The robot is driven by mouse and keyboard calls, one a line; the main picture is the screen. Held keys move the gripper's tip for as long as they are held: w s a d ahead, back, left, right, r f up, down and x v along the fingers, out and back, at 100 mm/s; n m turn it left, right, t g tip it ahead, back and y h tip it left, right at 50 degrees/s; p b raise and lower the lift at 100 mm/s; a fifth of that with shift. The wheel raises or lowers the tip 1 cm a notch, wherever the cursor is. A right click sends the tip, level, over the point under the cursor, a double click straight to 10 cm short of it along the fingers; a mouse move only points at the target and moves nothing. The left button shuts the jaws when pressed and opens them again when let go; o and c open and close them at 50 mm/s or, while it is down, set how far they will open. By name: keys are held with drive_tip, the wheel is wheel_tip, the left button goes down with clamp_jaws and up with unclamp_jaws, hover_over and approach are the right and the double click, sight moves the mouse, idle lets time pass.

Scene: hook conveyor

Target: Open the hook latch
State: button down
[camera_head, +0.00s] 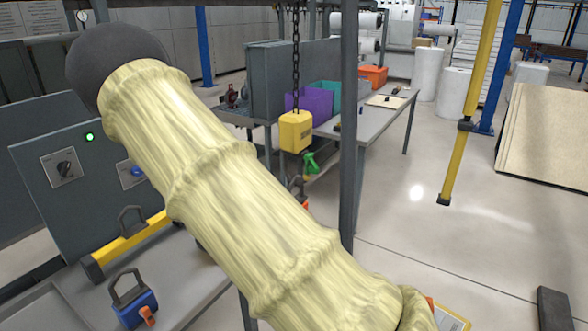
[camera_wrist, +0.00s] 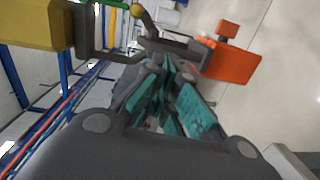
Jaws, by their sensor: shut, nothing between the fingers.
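A yellow hook block (camera_head: 296,131) hangs on a chain in the head view, with a green latch piece (camera_head: 311,163) below it. The lower hook is partly hidden by my sleeved arm. In the wrist view, the yellow block (camera_wrist: 32,26) is at upper left, and a dark grey hook (camera_wrist: 88,35) extends from it. A green part (camera_wrist: 116,4) with a yellow knob shows at the top edge. My gripper (camera_wrist: 168,68), with teal pads, is shut and empty. Its tips are close to the grey hook part; I cannot tell whether they touch. The head view does not clearly show my gripper.
An orange piece (camera_wrist: 232,60) is right of my fingertips in the wrist view. A grey control box (camera_head: 95,185) and a blue padlock-like hook item (camera_head: 134,307) are at left. A grey post (camera_head: 348,120) stands right of the hook. Open floor lies farther right.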

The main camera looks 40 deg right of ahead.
wheel_tip(320, 180, up, 8)
drive_tip(key=m+g+h, duration=0.1)
drive_tip(key=g, duration=0.2)
drive_tip(key=shift+d+f, duration=0.2)
drive_tip(key=shift+f, duration=0.05)
drive_tip(key=shift+w, duration=0.1)
drive_tip(key=d+p, duration=0.3)
drive_tip(key=d, duration=0.5)
drive_tip(key=shift+w+d, duration=0.1)
drive_tip(key=shift+w, duration=0.1)
drive_tip(key=shift+d+p, duration=0.35)
drive_tip(key=shift+d, duration=0.6)
